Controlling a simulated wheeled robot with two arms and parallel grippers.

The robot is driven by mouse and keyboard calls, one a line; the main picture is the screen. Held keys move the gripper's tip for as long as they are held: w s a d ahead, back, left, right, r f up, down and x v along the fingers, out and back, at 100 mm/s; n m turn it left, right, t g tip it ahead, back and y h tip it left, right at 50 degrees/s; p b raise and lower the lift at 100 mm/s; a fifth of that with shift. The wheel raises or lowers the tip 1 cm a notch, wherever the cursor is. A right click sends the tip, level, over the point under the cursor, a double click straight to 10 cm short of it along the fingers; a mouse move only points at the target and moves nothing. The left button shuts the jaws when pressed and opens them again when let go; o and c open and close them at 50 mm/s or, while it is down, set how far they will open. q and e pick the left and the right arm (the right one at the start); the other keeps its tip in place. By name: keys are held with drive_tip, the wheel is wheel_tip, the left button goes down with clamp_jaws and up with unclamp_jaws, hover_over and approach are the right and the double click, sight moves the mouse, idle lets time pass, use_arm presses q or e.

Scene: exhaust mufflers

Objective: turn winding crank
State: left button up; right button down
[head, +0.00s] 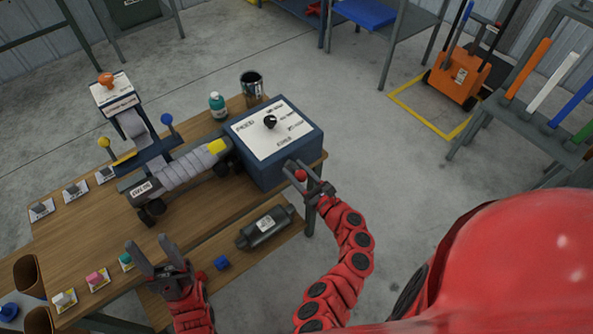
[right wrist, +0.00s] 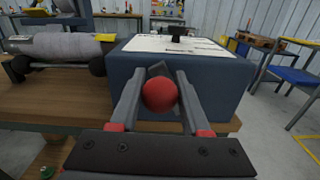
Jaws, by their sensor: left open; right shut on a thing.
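A blue box (head: 272,148) with a white printed top and a black knob stands at the right end of the wooden bench. The winding crank's red ball knob (head: 300,175) is at the box's near side; in the right wrist view the red ball (right wrist: 160,95) has a dark grey crank arm (right wrist: 158,70) behind it. My right gripper (head: 306,174) is shut on the red knob, with a finger on either side of it. My left gripper (head: 153,258) is open and empty, over the near left of the bench. A grey wrapped muffler (head: 180,172) lies left of the box.
A teal bottle (head: 217,105) and a dark can (head: 251,84) stand behind the box. Small labelled samples line the bench's left side.

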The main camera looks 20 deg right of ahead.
drive_tip(key=shift+f, duration=0.1)
drive_tip(key=d+m+p, duration=0.1)
drive_tip(key=m+p, duration=0.1)
drive_tip(key=m, duration=0.1)
drive_tip(key=w+d+m+p, duration=0.1)
drive_tip(key=d+m+p, duration=0.1)
drive_tip(key=m+p, duration=0.1)
drive_tip(key=d+r+m+p, duration=0.1)
drive_tip(key=m+p, duration=0.2)
drive_tip(key=shift+w+d+r, duration=0.1)
drive_tip(key=shift+w+d, duration=0.25)
drive_tip(key=shift+d, duration=0.05)
drive_tip(key=shift+w+d+m+p, duration=0.1)
drive_tip(key=shift+d+m+p, duration=0.15)
drive_tip(key=shift+m+p, duration=0.3)
drive_tip(key=shift+w+d+f+m+p, duration=0.15)
drive_tip(key=shift+d+f+m+p, duration=0.3)
drive_tip(key=shift+m, duration=0.4)
drive_tip(key=shift+w+d+f+m, duration=0.15)
drive_tip(key=shift+d+f+m, duration=0.35)
drive_tip(key=shift+m, duration=0.6)
drive_tip(key=shift+w+d+f+m, duration=0.1)
drive_tip(key=shift+d+f+m, duration=0.1)
drive_tip(key=shift+m, duration=0.4)
